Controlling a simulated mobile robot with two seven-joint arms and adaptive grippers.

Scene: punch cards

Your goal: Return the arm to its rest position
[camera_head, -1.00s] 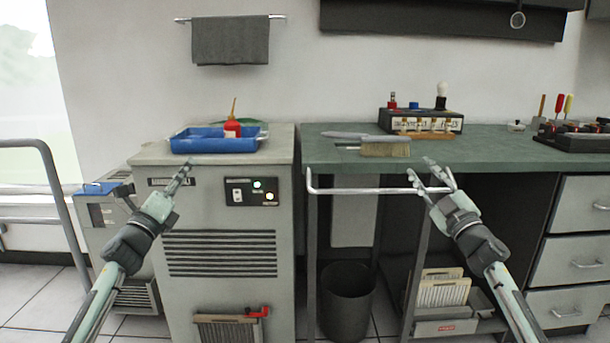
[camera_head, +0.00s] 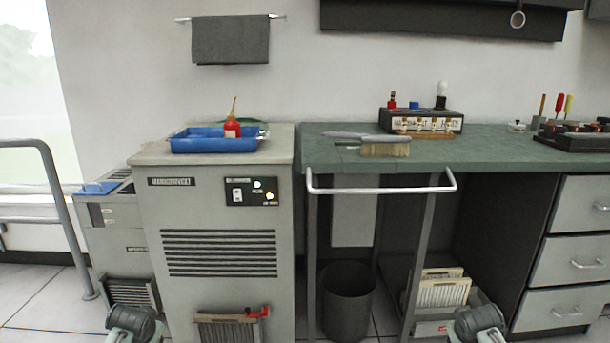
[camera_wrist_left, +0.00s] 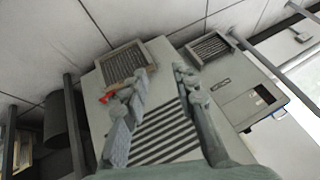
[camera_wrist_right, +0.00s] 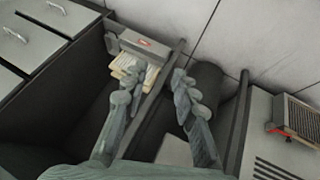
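Both my arms are low in the head view; only a dark joint of each shows at the bottom edge, and neither gripper's fingers show there. In the left wrist view my left gripper (camera_wrist_left: 160,88) is open and empty, with the grey machine (camera_wrist_left: 165,140) beyond its fingers. In the right wrist view my right gripper (camera_wrist_right: 158,84) is open and empty, with a rail or table leg, a bin (camera_wrist_right: 205,84) and a box of cards (camera_wrist_right: 133,66) beyond its fingers.
The grey machine (camera_head: 215,215) holds a blue tray (camera_head: 215,146) with a red oil bottle (camera_head: 232,128). The green bench (camera_head: 480,152) carries a brush (camera_head: 385,149) and a test box (camera_head: 421,121). A handrail (camera_head: 380,190) runs along its front. A dark bin (camera_head: 346,300) stands below.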

